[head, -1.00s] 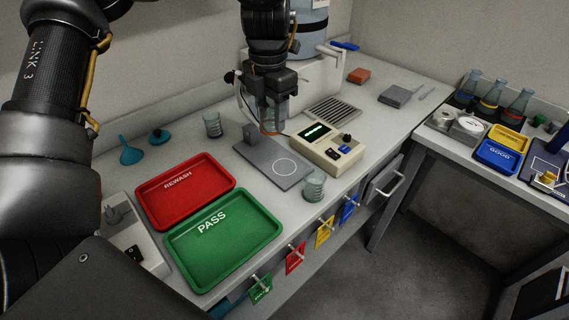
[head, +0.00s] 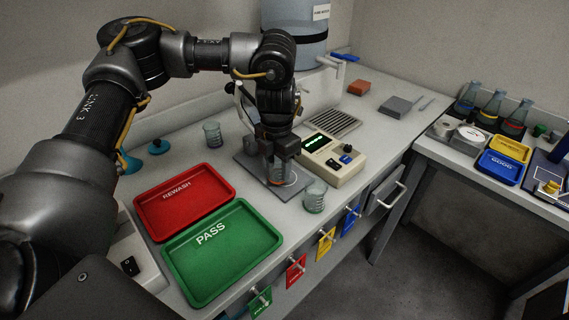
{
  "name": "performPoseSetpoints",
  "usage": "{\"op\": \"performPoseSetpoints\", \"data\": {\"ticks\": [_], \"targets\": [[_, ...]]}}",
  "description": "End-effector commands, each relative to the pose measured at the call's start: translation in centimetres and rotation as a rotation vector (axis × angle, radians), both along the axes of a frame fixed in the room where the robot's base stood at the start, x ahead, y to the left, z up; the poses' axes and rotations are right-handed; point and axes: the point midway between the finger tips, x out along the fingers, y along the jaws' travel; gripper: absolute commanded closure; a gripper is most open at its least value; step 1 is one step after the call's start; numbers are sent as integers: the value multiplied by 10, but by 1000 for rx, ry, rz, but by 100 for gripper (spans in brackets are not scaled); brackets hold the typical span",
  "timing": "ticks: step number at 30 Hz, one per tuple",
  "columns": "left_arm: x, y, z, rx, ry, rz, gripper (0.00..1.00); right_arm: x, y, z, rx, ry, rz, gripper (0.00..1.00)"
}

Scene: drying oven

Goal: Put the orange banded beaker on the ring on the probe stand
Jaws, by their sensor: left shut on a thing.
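The beaker with the orange band (head: 281,175) is between the fingers of my left gripper (head: 278,160). The gripper is shut on it and points down. The beaker is upright, at the ring end of the grey probe stand plate (head: 250,168). The beaker and fingers hide most of the white ring, and I cannot tell whether the beaker's bottom touches the plate. The upright part of the stand is mostly hidden behind my gripper. My right gripper is not in view.
A clear beaker (head: 314,197) stands close to the right of the plate, and another beaker (head: 212,134) behind it to the left. The meter box (head: 333,158) is right of the plate. The red tray (head: 184,200) and green tray (head: 222,252) lie to the left.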

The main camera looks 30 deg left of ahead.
Motion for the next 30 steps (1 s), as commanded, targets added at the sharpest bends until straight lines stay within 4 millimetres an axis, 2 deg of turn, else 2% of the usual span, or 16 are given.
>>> {"op": "performPoseSetpoints", "data": {"ticks": [6, 14, 24, 25, 29, 30], "targets": [[23, -8, 1, 0, 1, 1, 81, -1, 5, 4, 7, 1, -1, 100], [22, -7, -12, 0, 0, 0, 81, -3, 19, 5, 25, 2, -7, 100], [22, -7, -16, 0, 1, 1, 81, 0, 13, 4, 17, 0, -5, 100], [22, -7, -15, 0, 1, 1, 52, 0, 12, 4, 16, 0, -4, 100], [22, -7, -15, 0, 1, 1, 35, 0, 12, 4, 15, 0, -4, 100], [22, -7, -15, 0, 1, 1, 34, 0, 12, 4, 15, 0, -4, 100]]}}
